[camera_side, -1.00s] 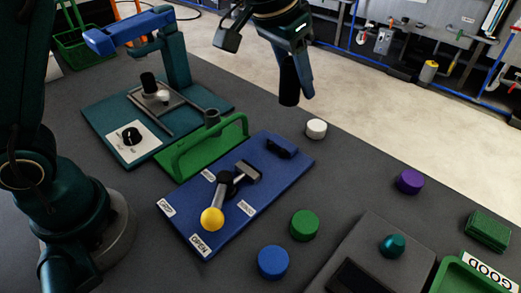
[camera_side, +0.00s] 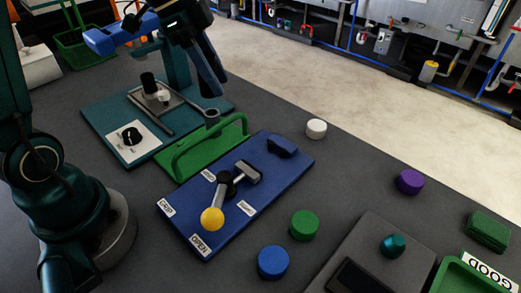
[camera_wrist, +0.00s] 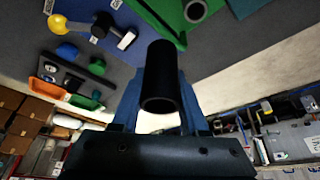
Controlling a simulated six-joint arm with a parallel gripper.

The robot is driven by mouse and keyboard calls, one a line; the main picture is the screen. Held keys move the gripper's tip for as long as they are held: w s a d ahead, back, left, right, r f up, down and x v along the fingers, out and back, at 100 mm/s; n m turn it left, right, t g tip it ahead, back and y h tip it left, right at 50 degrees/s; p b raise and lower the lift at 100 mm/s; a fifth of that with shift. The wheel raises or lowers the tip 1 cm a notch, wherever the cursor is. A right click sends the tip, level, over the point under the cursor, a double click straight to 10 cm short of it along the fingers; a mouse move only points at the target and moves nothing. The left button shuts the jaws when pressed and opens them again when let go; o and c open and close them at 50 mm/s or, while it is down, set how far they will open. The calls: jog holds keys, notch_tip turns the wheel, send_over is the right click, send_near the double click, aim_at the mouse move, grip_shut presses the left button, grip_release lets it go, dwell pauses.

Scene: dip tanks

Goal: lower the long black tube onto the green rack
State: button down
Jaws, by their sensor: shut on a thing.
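The long black tube (camera_wrist: 160,75) is held between the two fingers of my gripper (camera_wrist: 155,110) in the wrist view, its open end facing the camera. In the side view my gripper (camera_side: 212,88) is shut on the dark tube, above and behind the green rack (camera_side: 205,155). The tube is hard to tell from the fingers there. The rack is a green plate with a raised green rail. A short dark grey hollow piece (camera_side: 212,117) stands at its far end, below the gripper. The rack also shows at the top of the wrist view (camera_wrist: 160,12). The tube is apart from it.
A blue plate (camera_side: 265,180) with a yellow-knobbed lever (camera_side: 212,219) lies to the right. White (camera_side: 316,128), green (camera_side: 304,225) and blue (camera_side: 273,262) pucks stand farther right.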

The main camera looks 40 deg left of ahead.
jog(key=s+a+m+g+h, duration=0.1)
jog(key=s+a+m+g, duration=0.25)
jog(key=s+m, duration=0.4)
jog(key=shift+n+t, duration=0.25)
jog(key=shift+t, duration=0.3)
jog(key=shift+w+a+f, duration=0.1)
jog(key=shift+a+f, duration=0.05)
jog(key=shift+f, duration=2.2)
jog(key=shift+a+f, duration=0.15)
jog(key=shift+f, duration=2.15)
jog(key=shift+f, duration=2.1)
grip_release()
notch_tip(320, 180, up, 8)
